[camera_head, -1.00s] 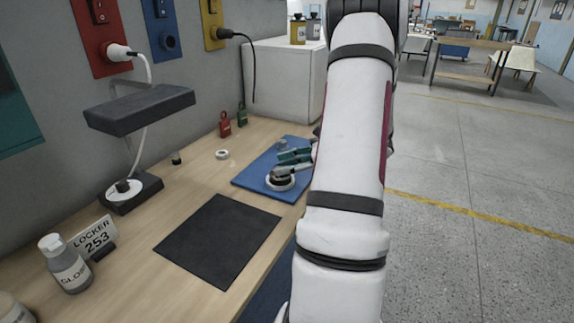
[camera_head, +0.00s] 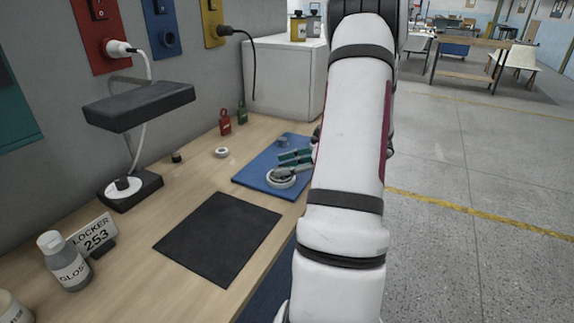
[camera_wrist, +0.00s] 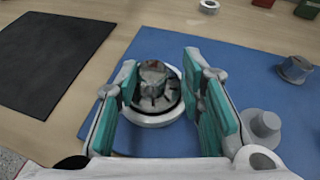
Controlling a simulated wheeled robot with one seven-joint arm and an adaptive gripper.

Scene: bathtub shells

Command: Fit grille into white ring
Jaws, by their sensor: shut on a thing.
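The white ring (camera_head: 294,183) lies on the blue mat, and its near rim shows in the wrist view (camera_wrist: 155,121). The round slotted grille (camera_wrist: 165,97), with a grey metal knob (camera_wrist: 153,72) on top, is over the ring's opening and appears within its rim. I cannot tell whether it sits fully flush. My gripper (camera_wrist: 160,88), with teal finger pads, points down with one finger on each side of the knob and holds the grille. In the head view my gripper (camera_head: 294,163) is partly hidden by my arm.
The blue mat (camera_head: 252,178) also bears a grey knobbed part (camera_wrist: 296,68) and another grey piece (camera_wrist: 263,128) right of my fingers. A black mat (camera_head: 218,240) lies nearer. A small white ring (camera_head: 221,152) and padlocks (camera_head: 225,122) stand toward the wall.

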